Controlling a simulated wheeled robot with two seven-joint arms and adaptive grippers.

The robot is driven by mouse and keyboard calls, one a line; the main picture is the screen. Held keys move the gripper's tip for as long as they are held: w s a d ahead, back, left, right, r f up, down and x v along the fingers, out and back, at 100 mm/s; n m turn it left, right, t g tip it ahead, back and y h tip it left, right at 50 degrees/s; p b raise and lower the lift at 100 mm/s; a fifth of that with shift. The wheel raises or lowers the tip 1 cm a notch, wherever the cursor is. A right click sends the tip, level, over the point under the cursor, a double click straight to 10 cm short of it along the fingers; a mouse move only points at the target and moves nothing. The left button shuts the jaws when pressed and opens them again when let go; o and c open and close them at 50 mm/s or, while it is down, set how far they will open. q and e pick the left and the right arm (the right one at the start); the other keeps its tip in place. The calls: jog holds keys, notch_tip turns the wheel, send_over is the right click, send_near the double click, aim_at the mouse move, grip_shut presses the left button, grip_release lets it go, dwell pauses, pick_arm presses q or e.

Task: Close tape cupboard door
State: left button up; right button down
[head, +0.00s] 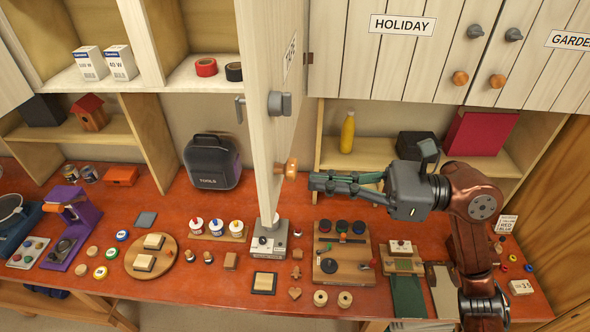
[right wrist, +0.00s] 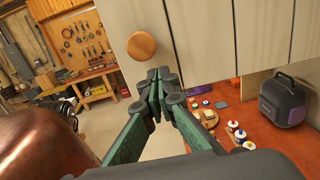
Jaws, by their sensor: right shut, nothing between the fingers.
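The tape cupboard door (head: 262,110) stands swung out toward me, seen nearly edge-on in the head view. Its label is partly readable, and it carries a grey latch (head: 280,103) and a round wooden knob (head: 291,168). Behind it the tape compartment is open, with a red tape roll (head: 206,67) and a black tape roll (head: 233,72) on its shelf. My right gripper (head: 312,182) is shut and empty, just right of the door's lower part. In the right wrist view the fingertips (right wrist: 158,80) are below the wooden knob (right wrist: 141,46); contact cannot be told. My left gripper is not in view.
Closed cupboards marked HOLIDAY (head: 402,25) and GARDEN are at the upper right. The red bench (head: 140,215) below holds paint pots, wooden blocks and a grey box (head: 268,238) under the door. A tool bag (head: 212,162) stands at the back.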

aim_at(277, 178)
jog(key=a, duration=0.2)
jog(key=a+p, duration=0.1)
jog(key=a, duration=0.1)
jog(key=shift+w+r, duration=0.15)
jog(key=shift+a+p, duration=0.4)
jog(key=shift+a, duration=0.1)
jog(key=shift+w+f, duration=0.1)
jog(key=shift+f, duration=0.1)
